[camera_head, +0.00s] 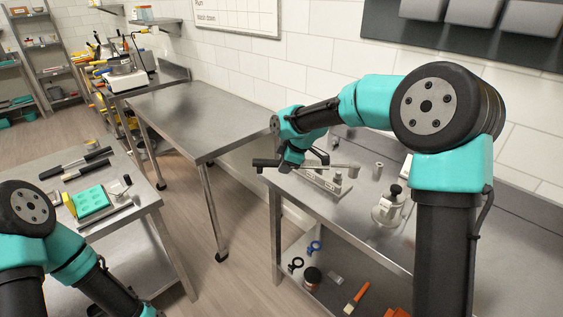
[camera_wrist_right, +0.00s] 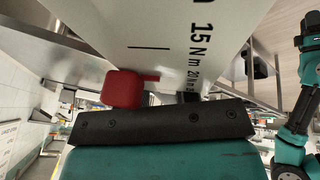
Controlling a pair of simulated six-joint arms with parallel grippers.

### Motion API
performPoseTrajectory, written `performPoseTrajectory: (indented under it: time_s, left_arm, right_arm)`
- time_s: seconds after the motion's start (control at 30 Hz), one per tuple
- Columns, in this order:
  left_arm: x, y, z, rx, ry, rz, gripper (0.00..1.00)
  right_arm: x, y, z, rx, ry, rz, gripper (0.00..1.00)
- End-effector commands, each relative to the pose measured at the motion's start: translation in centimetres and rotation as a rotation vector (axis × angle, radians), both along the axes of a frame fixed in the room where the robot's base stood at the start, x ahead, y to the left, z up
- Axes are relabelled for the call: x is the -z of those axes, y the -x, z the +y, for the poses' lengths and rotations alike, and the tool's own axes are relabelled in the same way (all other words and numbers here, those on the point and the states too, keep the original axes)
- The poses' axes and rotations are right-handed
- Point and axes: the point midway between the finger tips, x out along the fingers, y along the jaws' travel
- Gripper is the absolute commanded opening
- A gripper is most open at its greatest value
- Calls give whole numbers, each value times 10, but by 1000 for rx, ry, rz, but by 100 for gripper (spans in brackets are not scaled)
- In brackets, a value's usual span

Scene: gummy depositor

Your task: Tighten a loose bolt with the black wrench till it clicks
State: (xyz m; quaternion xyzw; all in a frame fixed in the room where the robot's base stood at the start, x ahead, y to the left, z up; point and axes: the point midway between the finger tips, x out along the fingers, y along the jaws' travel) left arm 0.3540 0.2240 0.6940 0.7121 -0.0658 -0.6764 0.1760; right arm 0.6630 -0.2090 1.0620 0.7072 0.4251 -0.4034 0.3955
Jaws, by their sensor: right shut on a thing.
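My right gripper (camera_head: 287,167) is shut on the black wrench (camera_head: 265,163) above the near-left end of the right-hand steel table. The wrench's black handle points left, and a grey bar runs right over a metal fixture (camera_head: 328,184). In the right wrist view, a pale plate printed "15 N m" (camera_wrist_right: 175,45) fills the upper middle, with a red block (camera_wrist_right: 122,89) beside the dark finger (camera_wrist_right: 160,123). Small upright posts stand at the fixture; which bolt is loose, and whether the wrench sits on it, I cannot tell. My left gripper is out of view.
A metal device with a black knob (camera_head: 388,206) stands right of the fixture. A lower shelf (camera_head: 325,262) holds a jar, blue and black clips and an orange-handled brush. The left table (camera_head: 135,222) holds a teal mould (camera_head: 91,202) and black-handled tools. The middle table (camera_head: 195,108) is clear.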

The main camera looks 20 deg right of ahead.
Motion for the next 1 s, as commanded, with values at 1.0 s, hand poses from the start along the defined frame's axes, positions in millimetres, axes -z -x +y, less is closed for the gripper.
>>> performPoseTrajectory:
  time_s: [1.0]
  left_arm:
    - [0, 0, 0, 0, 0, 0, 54]
  right_arm:
    - [14, -27, 6, -321, 4, -8, 0]
